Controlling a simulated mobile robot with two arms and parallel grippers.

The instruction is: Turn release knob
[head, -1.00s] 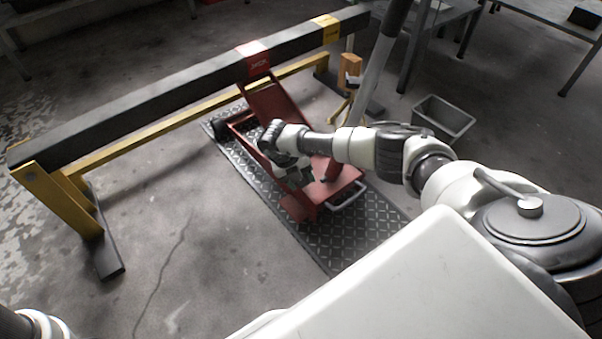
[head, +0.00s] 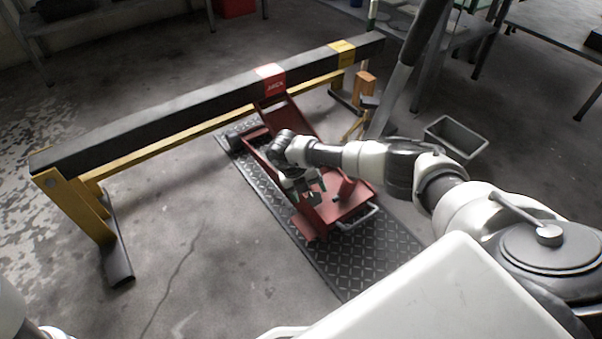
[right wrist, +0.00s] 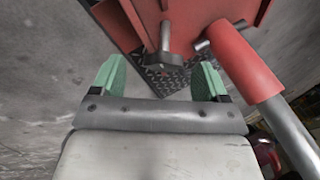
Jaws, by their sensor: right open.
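A red floor jack (head: 352,208) stands on a dark tread-plate mat under the barrier beam. My right gripper (head: 314,194) is over the jack's near-left side, pointing down. In the right wrist view its green-padded fingers are apart, with nothing between them. A dark knob (right wrist: 165,61) on a metal stem comes out of the red jack body (right wrist: 190,22). The knob appears ahead of the gap between the fingertips (right wrist: 162,78), apart from both pads. My left gripper is out of view; only part of the left arm shows at the lower left.
A black and yellow beam (head: 170,110) crosses behind the jack. A red cylinder with a grey rod (right wrist: 247,62) is close to the right finger. A grey bin (head: 456,137) stands at the right. Bare floor is open at the left.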

